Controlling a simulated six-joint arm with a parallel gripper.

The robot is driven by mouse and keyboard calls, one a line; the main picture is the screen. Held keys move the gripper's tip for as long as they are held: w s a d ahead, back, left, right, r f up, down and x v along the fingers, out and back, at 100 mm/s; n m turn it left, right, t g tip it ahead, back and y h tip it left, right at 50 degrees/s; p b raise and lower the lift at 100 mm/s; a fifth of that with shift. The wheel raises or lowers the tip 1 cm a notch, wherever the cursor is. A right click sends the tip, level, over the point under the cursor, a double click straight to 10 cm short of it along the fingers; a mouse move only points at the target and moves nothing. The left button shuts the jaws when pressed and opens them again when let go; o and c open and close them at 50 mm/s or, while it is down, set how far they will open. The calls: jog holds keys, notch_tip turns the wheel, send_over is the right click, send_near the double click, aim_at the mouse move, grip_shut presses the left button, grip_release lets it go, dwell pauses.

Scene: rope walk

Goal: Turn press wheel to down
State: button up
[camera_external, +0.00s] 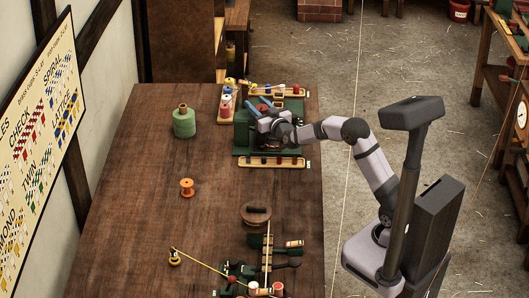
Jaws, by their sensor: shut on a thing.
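A green machine (243,130), which looks like the press, stands at the far right of the brown table. My gripper (261,106) is at the top of this machine, with the arm reaching in from the right. Two blue bars show at the gripper's end, with a small red part between them. The gripper is shut on a part of the machine that looks like the press wheel. The wheel is mostly hidden by the gripper, and its position cannot be read at this size.
Trays with small coloured pieces (272,162) lie in front of and behind the machine. A green spool (184,122) and an orange spool (187,187) stand to the left. A round brown lidded thing (256,215) is nearer. The table's left middle is clear.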

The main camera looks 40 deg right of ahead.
jog(key=m+g+h+p, duration=0.2)
jog(key=h+p, duration=0.1)
jog(key=s+d+m+g+h+p, duration=0.1)
jog(key=m+g+h+p, duration=0.1)
jog(key=m+h, duration=0.1)
jog(key=d+m+g+h+p, duration=0.1)
jog(key=m+g+h+p, duration=0.1)
jog(key=m+h+p, duration=0.1)
jog(key=shift+s+d+r+g+h+p, duration=0.15)
jog(key=shift+g+h+p, duration=0.25)
jog(key=shift+h, duration=0.4)
jog(key=shift+r+m, duration=0.1)
jog(key=shift+m, duration=0.2)
jog(key=o, duration=1.1)
jog(key=shift+c, duration=0.2)
jog(key=shift+s, duration=0.1)
